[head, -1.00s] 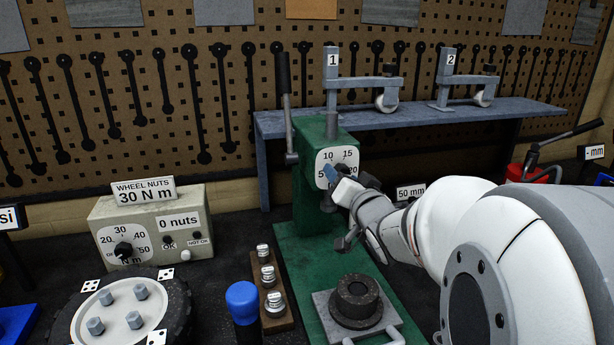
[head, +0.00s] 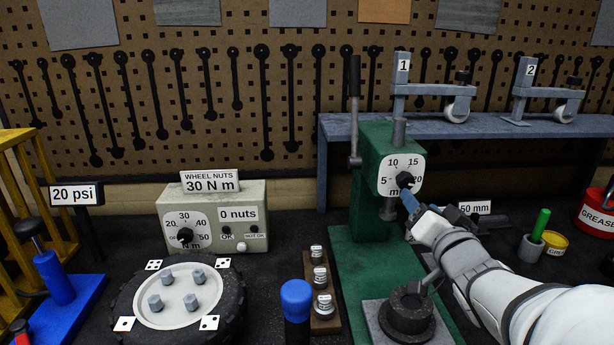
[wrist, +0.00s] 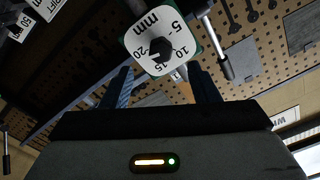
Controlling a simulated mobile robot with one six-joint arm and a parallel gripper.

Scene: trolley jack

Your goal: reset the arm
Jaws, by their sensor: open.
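My gripper (head: 412,207) is in front of the green press (head: 372,150), just below and right of the knob (head: 404,179) on its white mm dial (head: 388,170). In the wrist view my gripper (wrist: 160,72) is open, with one finger on each side of the view and nothing seen held between them. The dial (wrist: 142,38) and its black knob (wrist: 161,50) show beyond the fingertips. A blue fingertip looks close to the knob in the head view; I cannot tell whether it touches.
A black ring-shaped part (head: 408,312) sits on the press base below my arm. Left of it are small weights on a wooden block (head: 325,325), a blue-capped item (head: 297,298), a wheel (head: 232,300) and the wheel nuts box (head: 250,200). A blue shelf (head: 470,127) stands behind.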

